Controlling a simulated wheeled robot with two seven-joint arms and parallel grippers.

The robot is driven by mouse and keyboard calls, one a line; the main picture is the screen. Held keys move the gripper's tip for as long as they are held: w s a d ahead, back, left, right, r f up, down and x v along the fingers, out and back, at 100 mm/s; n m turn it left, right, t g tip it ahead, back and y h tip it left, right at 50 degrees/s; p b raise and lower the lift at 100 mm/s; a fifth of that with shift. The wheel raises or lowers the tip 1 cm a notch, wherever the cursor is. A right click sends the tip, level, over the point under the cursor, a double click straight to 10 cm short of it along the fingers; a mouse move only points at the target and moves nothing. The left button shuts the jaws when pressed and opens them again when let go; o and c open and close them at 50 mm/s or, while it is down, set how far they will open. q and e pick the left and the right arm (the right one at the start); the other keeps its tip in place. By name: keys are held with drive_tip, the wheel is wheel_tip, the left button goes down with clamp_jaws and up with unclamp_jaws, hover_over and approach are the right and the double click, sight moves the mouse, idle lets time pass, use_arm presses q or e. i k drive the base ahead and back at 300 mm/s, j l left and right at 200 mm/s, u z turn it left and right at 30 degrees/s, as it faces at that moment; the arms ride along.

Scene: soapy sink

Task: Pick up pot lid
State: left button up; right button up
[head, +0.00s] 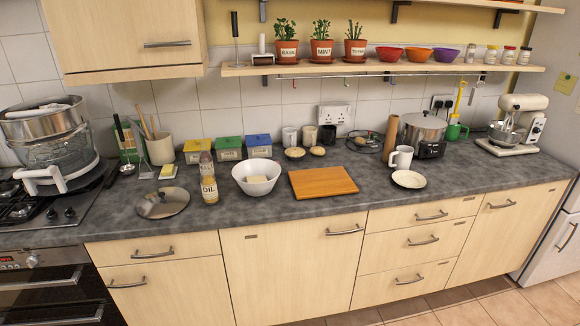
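A round pot lid (162,202) lies flat on the grey worktop, left of the middle, near the front edge. It looks metallic or glassy, with a small knob on top. The oil bottle (209,190) stands close to its right. A stacked metal and clear pot (48,145) with white handles stands on the hob at the far left. Neither of my grippers shows in the head view.
A white bowl (257,177), a wooden board (322,182) and a small plate (408,179) sit right of the lid. A utensil crock (160,149) and coloured tins (229,148) stand behind. A shelf (400,67) hangs above. Worktop in front of the lid is clear.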

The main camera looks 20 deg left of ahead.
sight(166, 202)
drive_tip(key=u, duration=1.55)
